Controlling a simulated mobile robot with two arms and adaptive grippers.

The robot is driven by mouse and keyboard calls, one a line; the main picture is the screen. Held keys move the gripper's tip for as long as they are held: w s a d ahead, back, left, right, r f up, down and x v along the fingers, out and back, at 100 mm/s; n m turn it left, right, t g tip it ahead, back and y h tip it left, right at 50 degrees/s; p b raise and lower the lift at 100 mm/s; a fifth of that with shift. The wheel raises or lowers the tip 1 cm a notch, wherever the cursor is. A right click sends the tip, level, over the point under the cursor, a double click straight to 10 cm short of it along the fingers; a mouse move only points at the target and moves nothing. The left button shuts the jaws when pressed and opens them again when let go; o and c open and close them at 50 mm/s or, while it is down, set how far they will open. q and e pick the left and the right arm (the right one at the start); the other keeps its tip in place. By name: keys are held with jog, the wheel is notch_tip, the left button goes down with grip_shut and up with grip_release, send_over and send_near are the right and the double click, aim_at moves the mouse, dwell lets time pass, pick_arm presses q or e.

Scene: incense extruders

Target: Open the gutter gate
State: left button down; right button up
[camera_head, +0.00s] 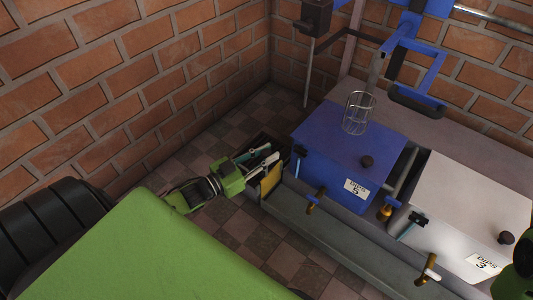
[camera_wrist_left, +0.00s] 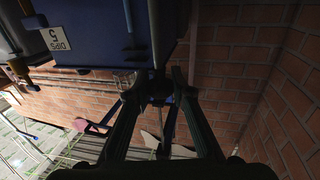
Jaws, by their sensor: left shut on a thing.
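The gutter gate appears to be the yellowish plate (camera_head: 270,180) at the near-left end of the long grey gutter (camera_head: 335,235). My left gripper (camera_head: 266,156) is at that end of the gutter, just above and beside the plate. Its fingers, in the left wrist view (camera_wrist_left: 158,90), are closed around a small dark part at the end of a thin rod. The fingers hide most of this part, and I cannot tell how far the gate is raised. My right gripper is not in view; only a green piece of my right arm shows at the right edge.
A blue box (camera_head: 335,150) labelled "Dips 5", with a wire basket (camera_head: 358,113) on top, stands behind the gutter. Brass taps (camera_head: 315,202) overhang the gutter. A brick wall (camera_head: 130,80) rises at the left.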

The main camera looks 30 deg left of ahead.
pick_arm(q)
jog(key=c, duration=1.8)
grip_release()
jog(key=shift+o, duration=0.2)
jog(key=shift+s, duration=0.1)
jog(key=v, duration=1.1)
jog(key=shift+s+a, duration=0.2)
jog(key=shift+s, duration=0.15)
jog(key=shift+r, duration=0.1)
